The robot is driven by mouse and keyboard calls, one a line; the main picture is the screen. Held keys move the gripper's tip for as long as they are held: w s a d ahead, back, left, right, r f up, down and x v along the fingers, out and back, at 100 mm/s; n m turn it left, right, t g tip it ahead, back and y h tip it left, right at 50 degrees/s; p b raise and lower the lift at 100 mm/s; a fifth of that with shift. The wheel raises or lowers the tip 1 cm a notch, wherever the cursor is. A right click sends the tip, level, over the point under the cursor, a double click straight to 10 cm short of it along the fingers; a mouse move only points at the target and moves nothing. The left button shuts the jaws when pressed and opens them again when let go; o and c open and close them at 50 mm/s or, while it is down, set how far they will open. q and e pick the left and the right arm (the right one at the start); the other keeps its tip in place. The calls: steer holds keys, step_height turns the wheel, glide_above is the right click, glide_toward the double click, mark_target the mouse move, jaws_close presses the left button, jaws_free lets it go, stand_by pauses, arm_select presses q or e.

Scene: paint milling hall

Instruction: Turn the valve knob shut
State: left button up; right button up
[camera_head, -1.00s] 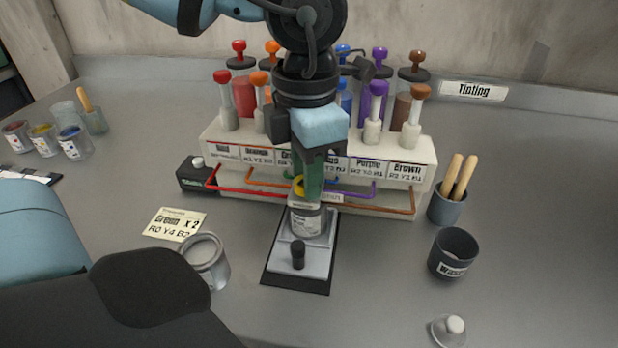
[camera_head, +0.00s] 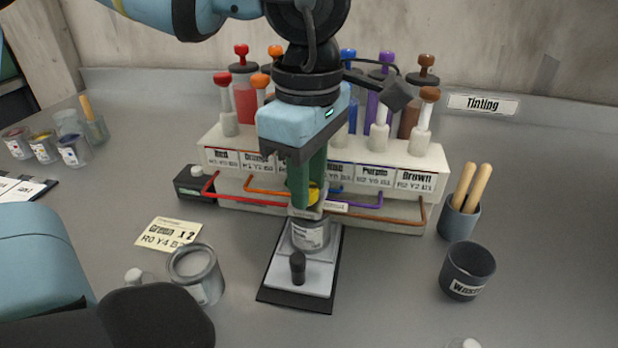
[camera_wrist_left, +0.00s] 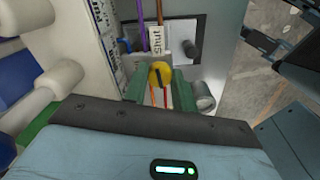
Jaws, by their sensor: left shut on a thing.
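The yellow valve knob (camera_head: 314,194) sits low at the front of the dispenser rack, above a grey can (camera_head: 310,235). My left gripper (camera_head: 307,190) comes down from above, its green fingers shut on the knob and partly hiding it. In the left wrist view, the knob (camera_wrist_left: 161,73) shows between the fingertips, with a dark mark on it. A white tag reading "Shut" (camera_wrist_left: 157,38) lies just beyond the knob there. My right gripper is not seen.
The rack (camera_head: 432,165) holds several coloured syringes behind the gripper. The can stands on a plate with a black post (camera_head: 298,266). An open tin (camera_head: 196,272) is at left; a waste cup (camera_head: 467,270) and a stick holder (camera_head: 459,217) are at right.

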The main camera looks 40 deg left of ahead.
arm_select(q)
steer(key=shift+m, duration=0.7)
steer(key=o, duration=1)
steer(key=shift+r+p, duration=0.45)
steer(key=shift+r, duration=3.45)
